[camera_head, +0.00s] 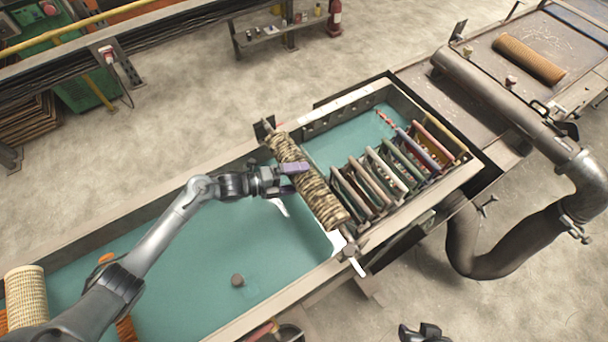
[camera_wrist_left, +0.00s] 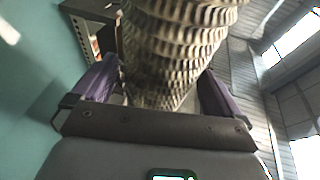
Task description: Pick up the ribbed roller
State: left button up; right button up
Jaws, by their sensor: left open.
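The ribbed roller (camera_head: 310,185) lies across the teal-lined trough in the head view, its ridged beige-brown surface tilted from upper left to lower right. My left gripper (camera_head: 288,180) reaches its left side near mid-length. In the left wrist view, the roller (camera_wrist_left: 175,50) fills the space between two purple-padded fingers (camera_wrist_left: 158,92), which stand apart on either side of it. The gripper is open, and contact with the roller cannot be made out. A dark part at the bottom edge of the head view, probably my right gripper (camera_head: 420,333), is cut off.
Several slanted coloured frames (camera_head: 385,175) stand in the trough right of the roller. The trough's raised rim (camera_head: 130,210) runs along both sides. A large bent pipe (camera_head: 510,265) and a tan roller (camera_head: 530,58) are at right.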

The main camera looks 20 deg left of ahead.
pick_arm(q)
jog(key=shift+x, duration=1.15)
jog(key=shift+c, duration=0.3)
jog(key=c, duration=1.2)
jog(key=shift+r, duration=0.1)
jog(key=shift+c, duration=0.9)
jog(key=shift+r, duration=0.15)
